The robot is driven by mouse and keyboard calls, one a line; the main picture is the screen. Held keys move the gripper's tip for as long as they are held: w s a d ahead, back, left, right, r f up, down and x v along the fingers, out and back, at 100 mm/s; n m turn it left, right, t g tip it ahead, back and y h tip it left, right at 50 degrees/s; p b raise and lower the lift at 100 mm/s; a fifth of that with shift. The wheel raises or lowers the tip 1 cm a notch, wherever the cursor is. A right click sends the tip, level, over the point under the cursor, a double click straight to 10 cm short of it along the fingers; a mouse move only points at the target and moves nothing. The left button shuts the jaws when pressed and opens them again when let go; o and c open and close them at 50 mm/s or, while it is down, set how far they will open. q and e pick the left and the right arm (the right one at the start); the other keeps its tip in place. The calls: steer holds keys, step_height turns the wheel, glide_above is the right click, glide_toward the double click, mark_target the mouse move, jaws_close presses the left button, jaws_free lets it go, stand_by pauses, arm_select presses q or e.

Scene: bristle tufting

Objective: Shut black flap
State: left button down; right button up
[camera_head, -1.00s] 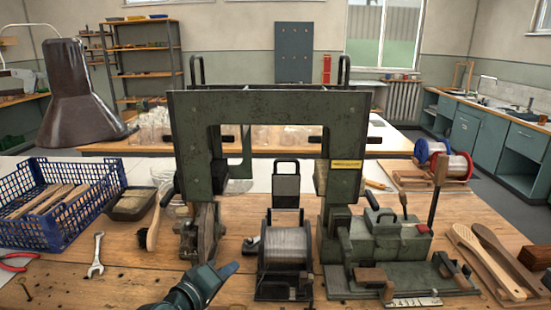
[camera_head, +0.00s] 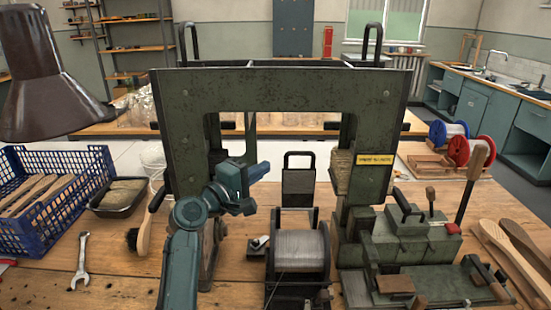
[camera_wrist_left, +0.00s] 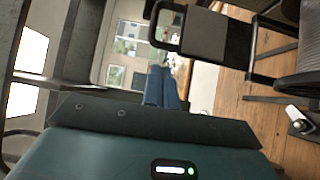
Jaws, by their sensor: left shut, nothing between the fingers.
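The black flap (camera_head: 298,182), a dark frame with a grey panel and a loop handle on top, stands upright behind the wire spool (camera_head: 299,251). It also shows in the left wrist view (camera_wrist_left: 205,35), at the upper right. My left gripper (camera_head: 262,170) is raised in front of the green press frame, left of the flap and at about the height of its handle. Its blue fingers (camera_wrist_left: 162,86) are shut and empty, with a gap to the flap in the head view. My right gripper is not in view.
The green press frame (camera_head: 285,85) arches over the spool and flap. A green block machine with levers (camera_head: 410,240) stands to the right. A blue crate (camera_head: 55,210), a brush (camera_head: 144,230) and a wrench (camera_head: 81,262) lie to the left.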

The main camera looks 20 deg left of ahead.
mark_target(299, 182)
arm_select(q)
steer(key=x, duration=0.5)
steer(key=shift+w, duration=0.2)
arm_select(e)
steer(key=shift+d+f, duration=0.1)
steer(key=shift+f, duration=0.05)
arm_select(q)
steer(key=shift+f, duration=0.1)
steer(key=s+b, duration=0.1)
steer(key=b, duration=0.1)
steer(key=shift+d+f+t+b, duration=0.1)
steer(key=shift+d+t+b, duration=0.05)
steer(key=shift+t+b, duration=0.15)
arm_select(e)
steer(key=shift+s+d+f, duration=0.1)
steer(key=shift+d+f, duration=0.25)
arm_select(q)
steer(key=shift+m, duration=0.3)
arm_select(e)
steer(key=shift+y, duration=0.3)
